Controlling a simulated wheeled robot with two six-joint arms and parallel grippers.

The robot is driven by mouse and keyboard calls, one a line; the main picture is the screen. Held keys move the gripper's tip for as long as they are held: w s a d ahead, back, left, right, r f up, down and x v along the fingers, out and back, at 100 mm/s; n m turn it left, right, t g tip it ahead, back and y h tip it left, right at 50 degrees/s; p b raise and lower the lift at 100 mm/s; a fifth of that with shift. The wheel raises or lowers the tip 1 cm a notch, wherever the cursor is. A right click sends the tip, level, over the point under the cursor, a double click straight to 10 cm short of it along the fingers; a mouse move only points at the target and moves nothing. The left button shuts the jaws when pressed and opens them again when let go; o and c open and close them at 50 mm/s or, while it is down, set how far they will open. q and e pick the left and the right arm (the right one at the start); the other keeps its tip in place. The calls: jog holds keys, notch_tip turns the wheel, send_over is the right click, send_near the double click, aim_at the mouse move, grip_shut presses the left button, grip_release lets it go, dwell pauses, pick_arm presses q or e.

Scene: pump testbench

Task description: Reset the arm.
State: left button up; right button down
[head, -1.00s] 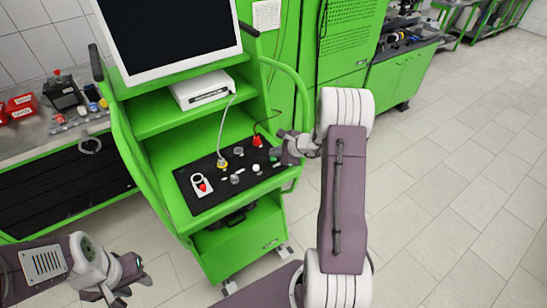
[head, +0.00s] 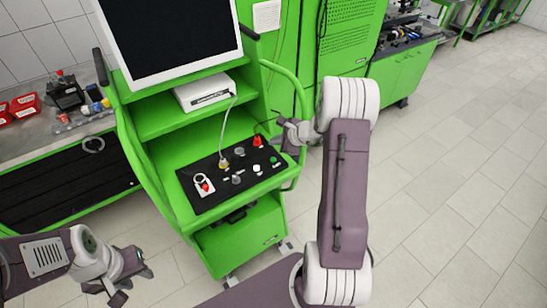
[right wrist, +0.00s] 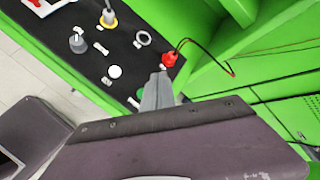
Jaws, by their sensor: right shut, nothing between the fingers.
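My right arm reaches up the middle of the head view, and its wrist and gripper (head: 283,123) are by the right side of the green cart (head: 165,153). In the right wrist view the gripper's fingers (right wrist: 158,90) are together and empty. They appear over the edge of the black mat (right wrist: 70,45), near a red plug (right wrist: 169,59) with a thin cable, apart from it as far as I can tell. My left gripper (head: 132,280) is at the lower left of the head view, open and empty, over the floor and clear of the cart.
The black mat holds a white box with a red button (head: 204,186), a yellow-based connector (head: 224,163), a white cap (head: 257,168) and other small parts. A monitor (head: 170,40) and a white device (head: 205,90) are above. Floor at right (head: 450,200) is clear.

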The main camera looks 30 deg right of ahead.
jog(key=w+a+r+n+y+b, duration=0.1)
jog(key=w+a+r+n+b, duration=0.15)
jog(key=a, duration=0.55)
jog(key=s+a+f+n+g+y+b, duration=0.1)
jog(key=s+a+n+g+y+b, duration=0.15)
jog(key=s+a+n, duration=0.8)
jog(key=s+a+f+n+g+h+b, duration=0.1)
jog(key=s+a+f+n+g, duration=0.15)
jog(key=s, duration=0.25)
jog(key=s+a+f+n+g+h+b, duration=0.1)
jog(key=s+n+h, duration=0.15)
jog(key=s, duration=0.35)
jog(key=s+d+f+n+g+h, duration=0.1)
jog(key=s+d+f+n+h, duration=0.1)
jog(key=s+d+n, duration=0.3)
jog(key=shift+s+d+f+n+g+p, duration=0.3)
jog(key=shift+s+d+f+p, duration=0.1)
jog(key=shift+d, duration=0.15)
